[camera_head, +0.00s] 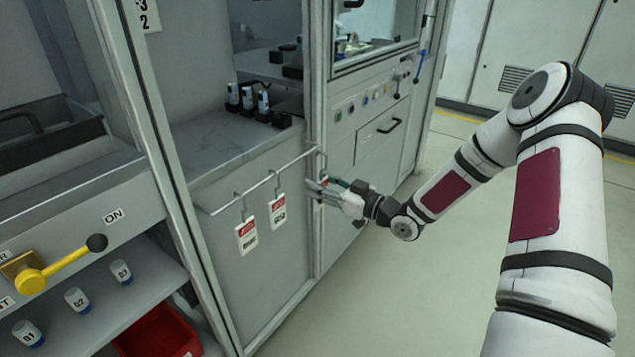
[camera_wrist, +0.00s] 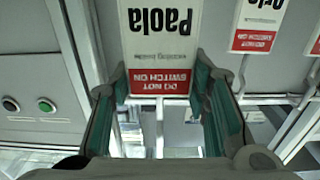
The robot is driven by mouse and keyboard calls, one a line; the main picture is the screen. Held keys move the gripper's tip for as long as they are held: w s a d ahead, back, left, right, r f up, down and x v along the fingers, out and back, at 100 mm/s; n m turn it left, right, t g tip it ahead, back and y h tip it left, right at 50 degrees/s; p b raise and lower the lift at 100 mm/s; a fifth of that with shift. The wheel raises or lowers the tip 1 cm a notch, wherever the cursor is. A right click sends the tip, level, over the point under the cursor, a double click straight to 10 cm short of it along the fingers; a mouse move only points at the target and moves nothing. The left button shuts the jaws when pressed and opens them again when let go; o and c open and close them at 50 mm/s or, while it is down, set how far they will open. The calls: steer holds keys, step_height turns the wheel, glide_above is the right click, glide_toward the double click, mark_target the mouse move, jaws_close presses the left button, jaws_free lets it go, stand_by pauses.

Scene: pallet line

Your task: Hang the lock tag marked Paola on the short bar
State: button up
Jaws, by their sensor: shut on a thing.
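The tag marked Paola (camera_wrist: 160,45) is white with a red "DO NOT SWITCH ON" band and appears upside down in the wrist view. My gripper (camera_wrist: 160,82) is shut on it, with a teal-padded finger at each side of its red end. In the head view my gripper (camera_head: 320,188) is at the right end of a thin metal bar (camera_head: 245,194) on the grey cabinet front; the Paola tag cannot be made out there. Two red-and-white tags hang from the bar by hooks: a left tag (camera_head: 247,235) and a right tag (camera_head: 278,210). Whether the Paola tag's hook touches a bar is hidden.
A frame post (camera_head: 312,90) stands just behind my gripper. Small dark-and-white devices (camera_head: 247,100) stand on the shelf above the bar. A yellow lever (camera_head: 65,265) sticks out at lower left, above a red bin (camera_head: 160,335). The floor (camera_head: 400,290) is clear.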

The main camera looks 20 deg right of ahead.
steer(key=v, duration=0.6)
steer(key=shift+p, duration=0.45)
stand_by(0.4)
